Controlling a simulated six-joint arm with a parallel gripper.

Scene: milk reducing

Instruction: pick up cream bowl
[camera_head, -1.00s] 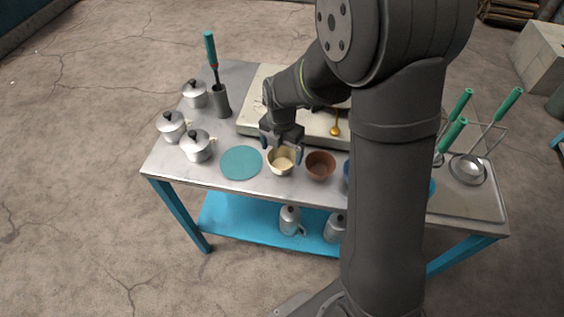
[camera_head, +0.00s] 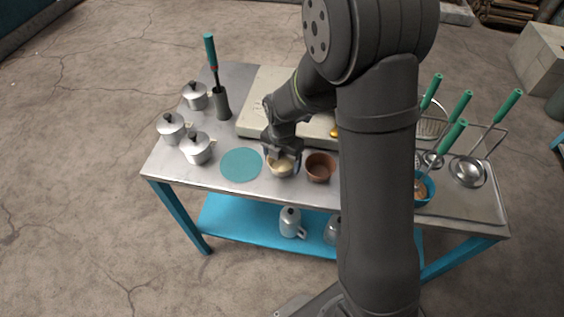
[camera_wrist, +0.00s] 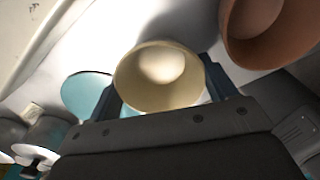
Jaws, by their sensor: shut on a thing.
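The cream bowl (camera_head: 281,167) stands near the front edge of the table, between a teal round mat and a brown bowl. My gripper (camera_head: 283,158) is over it, its fingers on either side of the bowl. In the wrist view the cream bowl (camera_wrist: 158,77) sits between the two dark fingers of my gripper (camera_wrist: 160,88), which are shut on its sides. The bowl is upright and looks empty. I cannot tell whether it is clear of the table top.
The brown bowl (camera_head: 319,167) stands close to the right of the cream bowl. The teal mat (camera_head: 241,164) lies to the left, with several lidded metal pots (camera_head: 197,147) beyond it. A pale stove (camera_head: 256,110) is behind. A blue bowl (camera_head: 426,190) and ladles are to the right.

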